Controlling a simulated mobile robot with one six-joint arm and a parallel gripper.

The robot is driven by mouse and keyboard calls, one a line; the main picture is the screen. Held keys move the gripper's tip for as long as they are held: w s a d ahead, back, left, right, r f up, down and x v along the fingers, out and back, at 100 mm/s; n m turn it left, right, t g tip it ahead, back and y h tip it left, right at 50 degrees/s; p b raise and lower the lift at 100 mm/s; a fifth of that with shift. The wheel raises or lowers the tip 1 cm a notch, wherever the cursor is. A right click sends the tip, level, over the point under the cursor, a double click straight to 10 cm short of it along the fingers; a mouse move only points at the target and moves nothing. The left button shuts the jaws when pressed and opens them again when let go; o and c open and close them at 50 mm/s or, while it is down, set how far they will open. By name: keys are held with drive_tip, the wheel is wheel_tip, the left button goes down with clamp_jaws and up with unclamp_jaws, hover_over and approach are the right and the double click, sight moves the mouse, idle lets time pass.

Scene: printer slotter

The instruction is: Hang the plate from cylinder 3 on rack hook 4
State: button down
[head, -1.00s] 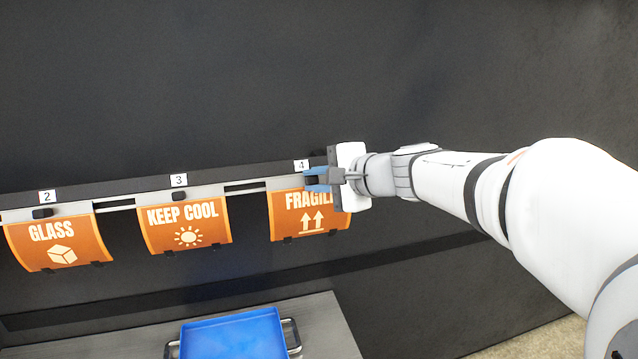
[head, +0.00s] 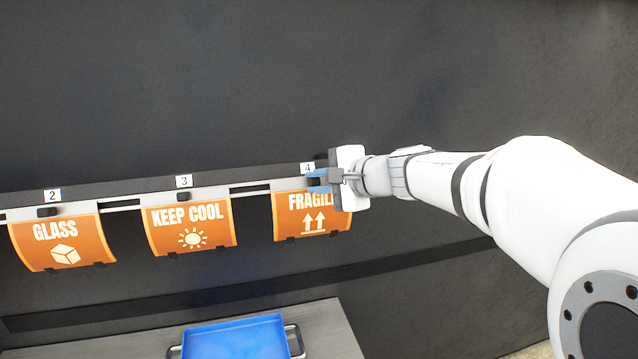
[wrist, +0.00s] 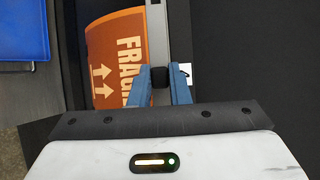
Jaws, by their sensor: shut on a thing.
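The orange FRAGILE plate (head: 312,222) is at the rack position labelled 4, below the rack rail (head: 250,189). It also shows in the wrist view (wrist: 112,60), with its bar along the right side. My gripper (head: 318,181) is at the "4" label (head: 307,168), its blue fingers closed on the dark knob of the plate's bar. In the wrist view my gripper (wrist: 160,85) has one finger on each side of that knob. The hook itself is hidden by the fingers, so I cannot tell whether the plate rests on it.
A GLASS plate (head: 62,243) hangs at label 2 and a KEEP COOL plate (head: 190,228) at label 3. A blue tray (head: 235,340) with metal handles stands on a grey table below. The dark wall behind the rack is close; space right of position 4 is free.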

drive_tip(key=shift+w+a+f+b, duration=0.15)
drive_tip(key=shift+w+f+b, duration=0.1)
drive_tip(key=shift+w, duration=0.15)
drive_tip(key=shift+w+a+f+b, duration=0.1)
drive_tip(key=shift+w+b, duration=0.1)
drive_tip(key=shift+w, duration=0.15)
idle(0.8)
drive_tip(key=c, duration=1.3)
unclamp_jaws()
drive_tip(key=shift+d, duration=0.1)
drive_tip(key=b+v, duration=0.1)
drive_tip(key=v, duration=0.6)
drive_tip(key=s+d+f+n+g+h, duration=0.2)
drive_tip(key=s+d+f+n+h, duration=0.1)
drive_tip(key=s+f, duration=0.4)
drive_tip(key=s+d+f+n+g+h, duration=0.2)
drive_tip(key=s+d+f+n+h, duration=0.2)
drive_tip(key=s+f, duration=0.4)
drive_tip(key=s+d+f+n+g+h, duration=0.2)
drive_tip(key=s+d+f+n+h, duration=0.1)
drive_tip(key=s+f, duration=0.4)
drive_tip(key=shift+s+d+f+n, duration=0.25)
drive_tip(key=shift+s+d+n, duration=0.25)
drive_tip(key=shift+s+d, duration=0.45)
